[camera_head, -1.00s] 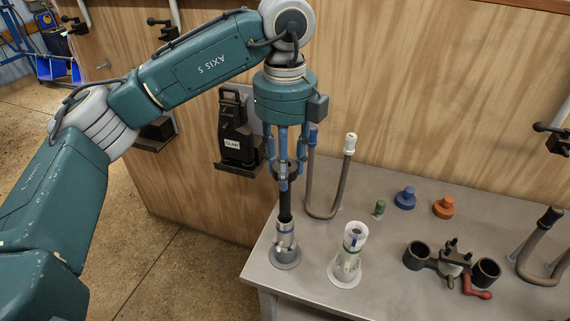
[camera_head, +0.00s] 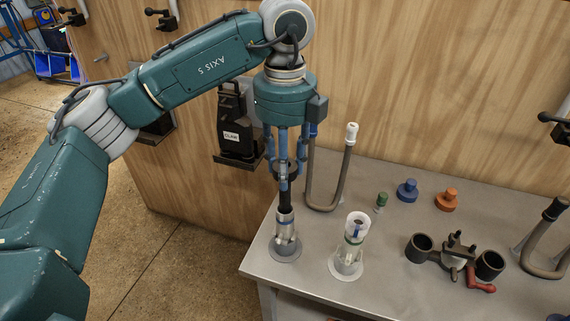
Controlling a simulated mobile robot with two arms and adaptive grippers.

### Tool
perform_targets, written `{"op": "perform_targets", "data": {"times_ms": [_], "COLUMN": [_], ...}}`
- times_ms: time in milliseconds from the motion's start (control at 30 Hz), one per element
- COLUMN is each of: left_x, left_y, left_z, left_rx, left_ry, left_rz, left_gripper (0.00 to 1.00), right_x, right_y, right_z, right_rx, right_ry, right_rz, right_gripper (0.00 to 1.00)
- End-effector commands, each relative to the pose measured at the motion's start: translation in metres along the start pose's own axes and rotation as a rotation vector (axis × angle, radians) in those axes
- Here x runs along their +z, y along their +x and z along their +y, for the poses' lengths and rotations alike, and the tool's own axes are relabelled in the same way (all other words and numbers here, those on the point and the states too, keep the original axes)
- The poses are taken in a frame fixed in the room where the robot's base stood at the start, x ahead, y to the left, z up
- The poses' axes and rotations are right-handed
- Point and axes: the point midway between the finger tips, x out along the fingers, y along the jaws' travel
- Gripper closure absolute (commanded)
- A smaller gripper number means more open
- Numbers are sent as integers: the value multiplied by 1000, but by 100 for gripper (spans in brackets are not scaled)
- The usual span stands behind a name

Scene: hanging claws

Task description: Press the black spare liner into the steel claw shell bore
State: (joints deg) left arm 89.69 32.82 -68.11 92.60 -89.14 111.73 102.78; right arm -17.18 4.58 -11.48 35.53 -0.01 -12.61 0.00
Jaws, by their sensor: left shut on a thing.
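My left gripper (camera_head: 283,182) points straight down above the near-left corner of the table. It is shut on the upper part of the black liner (camera_head: 285,198). The liner hangs upright, its lower end hidden at the mouth of the steel claw shell (camera_head: 286,243). The liner seems to be in the bore; how deep I cannot tell. The shell stands upright on a round foot. A second, similar shell (camera_head: 346,262), whitish at the top with blue inside, stands to its right. My right gripper is not in view.
The grey table (camera_head: 390,297) holds a green plug (camera_head: 381,200), a blue knob (camera_head: 407,190), an orange knob (camera_head: 446,199) and a black clamp fixture (camera_head: 455,250) with a red handle. A bent tube (camera_head: 342,180) rises just right of my gripper. A wooden wall stands behind.

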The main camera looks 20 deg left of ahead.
Motion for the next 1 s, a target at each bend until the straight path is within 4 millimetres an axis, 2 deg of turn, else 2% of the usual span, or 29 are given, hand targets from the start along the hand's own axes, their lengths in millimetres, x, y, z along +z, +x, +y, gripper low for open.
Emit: {"op": "perform_targets", "data": {"times_ms": [1000], "left_x": [0], "left_y": [32], "left_z": [0], "left_rx": [0], "left_ry": [0], "left_rz": [-1], "left_gripper": [100], "right_x": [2], "right_y": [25], "right_z": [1], "right_rx": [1], "right_ry": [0], "right_rz": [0], "right_gripper": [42]}}
